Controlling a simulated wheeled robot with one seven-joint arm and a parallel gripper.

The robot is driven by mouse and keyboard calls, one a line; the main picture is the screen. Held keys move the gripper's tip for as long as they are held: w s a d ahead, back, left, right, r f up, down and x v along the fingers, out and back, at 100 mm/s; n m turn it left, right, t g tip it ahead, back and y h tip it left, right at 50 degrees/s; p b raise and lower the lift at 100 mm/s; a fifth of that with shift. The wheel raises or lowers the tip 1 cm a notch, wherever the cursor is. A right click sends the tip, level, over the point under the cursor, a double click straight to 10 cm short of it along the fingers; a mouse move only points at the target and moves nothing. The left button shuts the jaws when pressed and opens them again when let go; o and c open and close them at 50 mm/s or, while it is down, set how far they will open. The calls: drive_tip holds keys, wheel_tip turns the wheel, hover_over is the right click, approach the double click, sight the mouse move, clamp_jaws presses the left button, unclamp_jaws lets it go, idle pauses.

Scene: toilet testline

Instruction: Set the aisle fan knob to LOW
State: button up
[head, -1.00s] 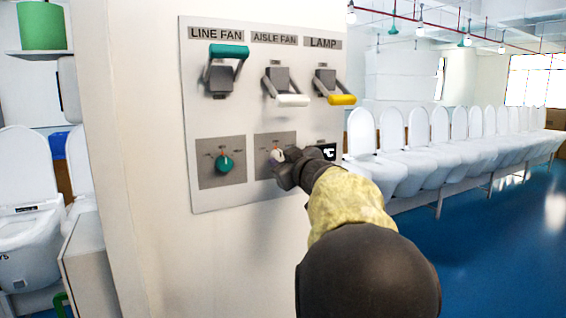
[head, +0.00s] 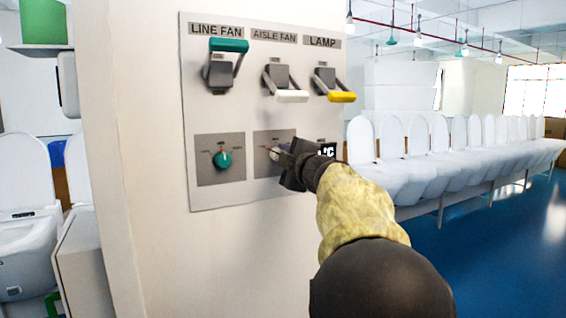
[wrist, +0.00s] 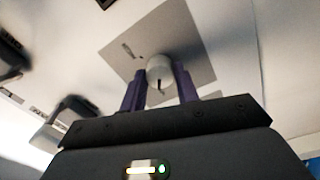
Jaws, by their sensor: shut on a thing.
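The aisle fan knob is a small white knob (wrist: 160,72) on a grey square plate. In the wrist view it sits between the two purple fingers of my gripper (wrist: 160,90), and a dark pointer mark shows on it. In the head view the knob (head: 275,154) is mostly covered by my gripper (head: 285,160) at the lower middle of the panel. My gripper is shut on the knob. The plate's setting labels are too blurred or covered to read, so I cannot tell which setting the pointer faces.
The panel (head: 220,115) also carries a green line fan lever (head: 229,46), a white aisle fan lever (head: 292,96), a yellow lamp lever (head: 342,97) and a green knob (head: 222,161). Toilets (head: 470,150) line the right side.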

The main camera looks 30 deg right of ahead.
drive_tip(key=shift+f+n, duration=0.1)
drive_tip(key=shift+n, duration=0.4)
drive_tip(key=o, duration=1)
drive_tip(key=s+b, duration=0.1)
drive_tip(key=s, duration=0.4)
drive_tip(key=s+b, duration=0.1)
drive_tip(key=s, duration=0.5)
drive_tip(key=s+b, duration=0.1)
drive_tip(key=s, duration=0.5)
drive_tip(key=shift+s+d+f, duration=0.15)
drive_tip(key=shift+f, duration=0.15)
